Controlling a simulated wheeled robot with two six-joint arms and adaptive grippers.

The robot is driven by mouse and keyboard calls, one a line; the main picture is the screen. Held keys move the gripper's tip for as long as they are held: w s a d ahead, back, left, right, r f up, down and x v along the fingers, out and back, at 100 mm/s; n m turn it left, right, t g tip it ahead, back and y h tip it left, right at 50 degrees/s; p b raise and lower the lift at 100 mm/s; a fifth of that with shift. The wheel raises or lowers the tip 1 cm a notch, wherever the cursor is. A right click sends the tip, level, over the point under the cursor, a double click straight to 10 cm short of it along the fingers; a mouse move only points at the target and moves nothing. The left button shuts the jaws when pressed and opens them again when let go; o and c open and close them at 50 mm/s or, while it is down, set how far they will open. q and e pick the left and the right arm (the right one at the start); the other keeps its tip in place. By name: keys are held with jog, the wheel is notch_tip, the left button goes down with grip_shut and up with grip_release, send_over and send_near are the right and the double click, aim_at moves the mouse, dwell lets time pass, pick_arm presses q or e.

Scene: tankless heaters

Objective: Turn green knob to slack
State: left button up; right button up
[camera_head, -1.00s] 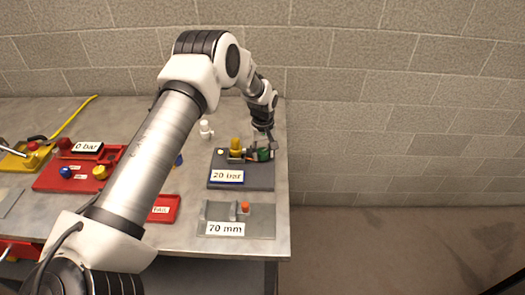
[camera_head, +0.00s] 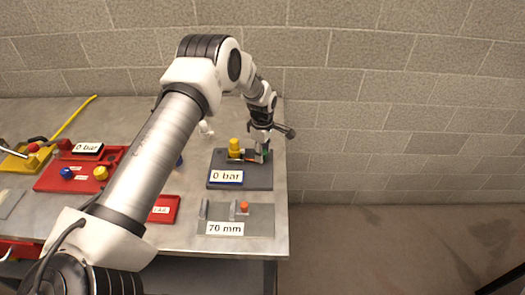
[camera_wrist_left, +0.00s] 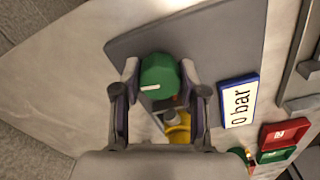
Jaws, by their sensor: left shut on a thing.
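The green knob (camera_wrist_left: 159,75) with a white pointer line sits between the two fingers of my left gripper (camera_wrist_left: 160,85) in the left wrist view. The fingers are shut on it. In the head view my left gripper (camera_head: 262,152) is over the right side of the dark grey plate (camera_head: 240,183) and hides most of the knob. A yellow part (camera_head: 235,146) stands just left of it. The display (camera_head: 226,177) on the plate's front reads "0 bar", also in the left wrist view (camera_wrist_left: 239,102). My right gripper is not seen.
A light grey plate marked "70 mm" (camera_head: 225,229) with an orange piece (camera_head: 244,206) lies in front. Red trays (camera_head: 55,183) with knobs and a yellow tray (camera_head: 12,163) lie to the left. A white piece (camera_head: 206,129) stands behind. The table's right edge is close.

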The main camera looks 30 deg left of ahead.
pick_arm(q)
jog(key=shift+s+f+n, duration=0.15)
jog(key=shift+f+n, duration=0.05)
jog(key=shift+n, duration=0.3)
jog(key=o, duration=1.1)
jog(key=shift+c, duration=0.2)
jog(key=shift+o, duration=0.4)
jog(key=shift+a, duration=0.1)
jog(key=shift+r, duration=0.1)
notch_tip(320, 180, up, 12)
